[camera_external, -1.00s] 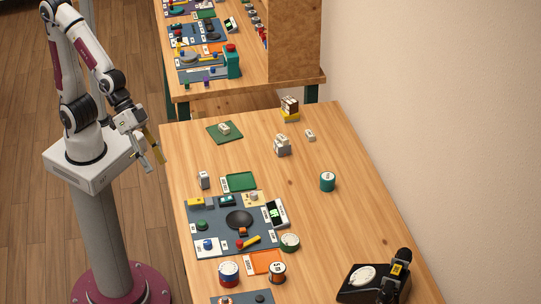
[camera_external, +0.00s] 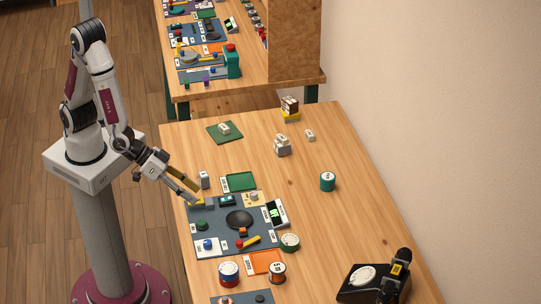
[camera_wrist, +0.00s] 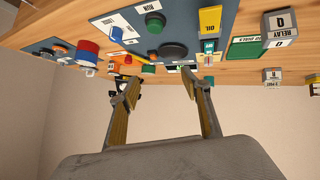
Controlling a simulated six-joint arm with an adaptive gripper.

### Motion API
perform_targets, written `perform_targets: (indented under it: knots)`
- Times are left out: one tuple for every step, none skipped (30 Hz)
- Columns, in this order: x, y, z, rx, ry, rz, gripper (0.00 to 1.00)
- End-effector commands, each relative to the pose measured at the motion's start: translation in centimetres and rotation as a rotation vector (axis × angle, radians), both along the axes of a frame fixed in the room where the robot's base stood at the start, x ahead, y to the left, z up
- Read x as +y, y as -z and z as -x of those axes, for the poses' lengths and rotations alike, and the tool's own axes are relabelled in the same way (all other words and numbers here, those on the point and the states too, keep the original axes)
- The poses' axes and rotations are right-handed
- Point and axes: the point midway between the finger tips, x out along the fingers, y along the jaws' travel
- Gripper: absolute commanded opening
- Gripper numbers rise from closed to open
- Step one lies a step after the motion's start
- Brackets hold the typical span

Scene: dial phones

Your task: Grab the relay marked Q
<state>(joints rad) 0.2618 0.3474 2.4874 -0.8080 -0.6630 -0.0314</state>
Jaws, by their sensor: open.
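A grey-white block with a RELAY label (camera_wrist: 280,28) is at the upper right of the wrist view, seen upside down. Its letter looks like Q, but I cannot read it for certain. In the external view it appears to be the small upright block (camera_external: 204,180) at the table's left edge, beside the green tray. My gripper (camera_external: 198,198) is open, with its fingertips over the left edge of the grey board, just in front of that block. In the wrist view the gripper (camera_wrist: 157,76) is empty, and the relay is to the right of the fingers.
The grey board (camera_external: 215,223) carries buttons and a yellow part. The green tray (camera_external: 239,181) is right of the block. A black dial phone (camera_external: 375,282) is at front right. The table's middle right is largely clear.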

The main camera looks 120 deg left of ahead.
Motion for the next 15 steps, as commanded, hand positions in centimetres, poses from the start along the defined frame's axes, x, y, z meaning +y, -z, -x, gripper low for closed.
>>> perform_targets:
  knots:
    - [0.5, 0.9, 0.1, 0.0, -0.021, -0.022, 0.47]
    - [0.8, 1.2, 0.1, -0.003, -0.034, -0.035, 0.47]
    - [1.3, 1.7, 0.2, -0.007, -0.052, -0.053, 0.47]
    - [1.6, 2.0, 0.2, -0.011, -0.063, -0.068, 0.47]
    - [1.9, 2.3, 0.3, -0.015, -0.076, -0.083, 0.47]
    - [2.4, 2.7, 0.4, -0.02, -0.091, -0.103, 0.47]
    - [2.7, 3.0, 0.5, -0.022, -0.103, -0.119, 0.47]
    - [3.1, 3.3, 0.6, -0.025, -0.115, -0.135, 0.47]
    - [3.5, 3.7, 0.8, -0.03, -0.13, -0.159, 0.47]
    - [3.9, 4.0, 0.9, -0.032, -0.141, -0.176, 0.47]
    - [4.2, 4.2, 1.0, -0.038, -0.151, -0.194, 0.47]
    - [4.7, 4.5, 1.3, -0.041, -0.165, -0.219, 0.47]
    - [5.0, 4.7, 1.4, -0.045, -0.174, -0.238, 0.47]
    - [5.3, 4.9, 1.6, -0.049, -0.184, -0.257, 0.47]
    - [5.8, 5.1, 1.9, -0.053, -0.196, -0.284, 0.47]
